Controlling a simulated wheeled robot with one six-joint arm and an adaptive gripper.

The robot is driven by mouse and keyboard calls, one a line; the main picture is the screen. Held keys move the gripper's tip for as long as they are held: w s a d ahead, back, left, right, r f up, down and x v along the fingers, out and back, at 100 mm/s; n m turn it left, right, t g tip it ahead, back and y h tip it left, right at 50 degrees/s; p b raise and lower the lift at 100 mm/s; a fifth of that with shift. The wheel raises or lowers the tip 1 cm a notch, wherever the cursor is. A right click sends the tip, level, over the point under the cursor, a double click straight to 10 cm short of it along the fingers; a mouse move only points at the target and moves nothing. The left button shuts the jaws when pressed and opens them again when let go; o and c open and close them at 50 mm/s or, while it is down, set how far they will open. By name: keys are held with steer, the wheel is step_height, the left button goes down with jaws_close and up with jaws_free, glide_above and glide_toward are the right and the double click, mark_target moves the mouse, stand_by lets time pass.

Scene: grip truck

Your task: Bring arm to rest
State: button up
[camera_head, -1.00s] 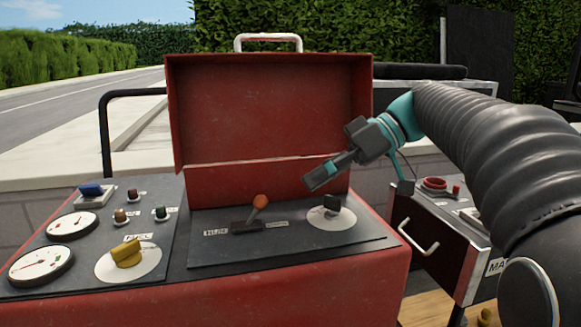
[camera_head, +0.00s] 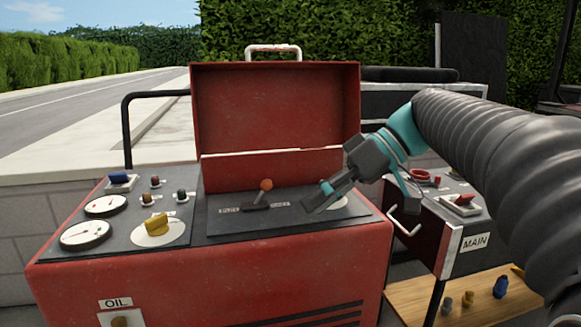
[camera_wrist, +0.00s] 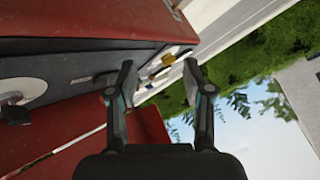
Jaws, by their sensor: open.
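My gripper (camera_head: 318,199) shows in the head view above the right part of the red machine's dark control panel, in front of a pale round dial that it partly hides. In the wrist view my gripper (camera_wrist: 160,82) has its two fingers spread apart with nothing between them. An orange-knobbed lever (camera_head: 266,186) stands on the panel, just left of my gripper. Whether the fingers touch the panel cannot be told, but they seem to be above it.
The red machine (camera_head: 200,275) has a raised lid (camera_head: 275,105) behind the panel. A yellow knob (camera_head: 157,225) and gauges are on its left. A second box labelled MAIN (camera_head: 474,242) stands at right, above a wooden shelf (camera_head: 450,303) with small items. A road (camera_head: 60,110) lies behind.

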steer(key=s+d+f+m+t+h+p, duration=0.6)
steer(key=s+d+f+m+h, duration=0.4)
steer(key=s, duration=0.5)
step_height(320, 180, down, 3)
steer(key=shift+s+d+r+m+p, duration=0.2)
steer(key=shift+d+m+p, duration=0.2)
steer(key=shift+m+p, duration=0.35)
stand_by(0.6)
